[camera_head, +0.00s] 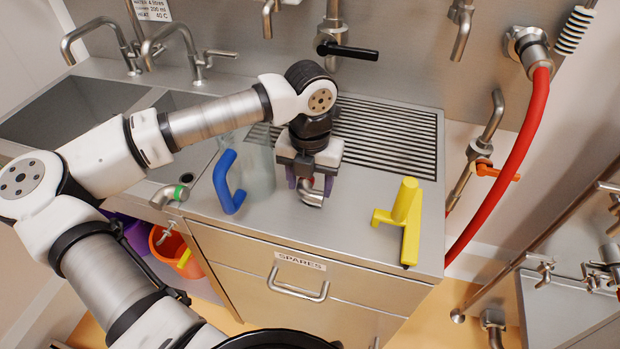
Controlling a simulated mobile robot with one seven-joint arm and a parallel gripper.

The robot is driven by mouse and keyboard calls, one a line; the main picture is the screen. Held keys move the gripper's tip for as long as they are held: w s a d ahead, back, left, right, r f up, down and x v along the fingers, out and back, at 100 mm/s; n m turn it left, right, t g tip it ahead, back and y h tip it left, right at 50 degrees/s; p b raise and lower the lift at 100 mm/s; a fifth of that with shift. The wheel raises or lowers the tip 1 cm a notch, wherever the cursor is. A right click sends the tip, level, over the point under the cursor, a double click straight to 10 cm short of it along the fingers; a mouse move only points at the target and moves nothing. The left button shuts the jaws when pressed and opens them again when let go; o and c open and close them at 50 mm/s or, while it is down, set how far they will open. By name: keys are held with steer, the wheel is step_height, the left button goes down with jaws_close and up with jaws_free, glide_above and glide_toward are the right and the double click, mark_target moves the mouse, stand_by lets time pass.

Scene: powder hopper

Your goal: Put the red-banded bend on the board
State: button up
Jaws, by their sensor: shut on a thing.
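My gripper (311,182) points down over the steel counter, in front of the ribbed draining board (395,135). Its fingers are shut on a short shiny metal bend (311,196), whose curved end shows below and between them. I cannot tell whether the bend touches the counter. Another metal bend (165,197), with a green band, lies at the counter's left front edge.
A clear jug (260,165) with a blue handle stands just left of my gripper. Taps (180,45) rise behind the sinks. A red hose (526,140) hangs at right. Most of the ribbed board is bare.

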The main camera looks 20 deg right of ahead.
mark_target(310, 187)
steer(key=shift+f, duration=0.2)
steer(key=shift+f, duration=0.2)
steer(key=o, duration=1.2)
steer(key=shift+r, duration=0.1)
step_height(310, 187, up, 12)
steer(key=shift+r+b, duration=0.15)
steer(key=shift+b, duration=0.95)
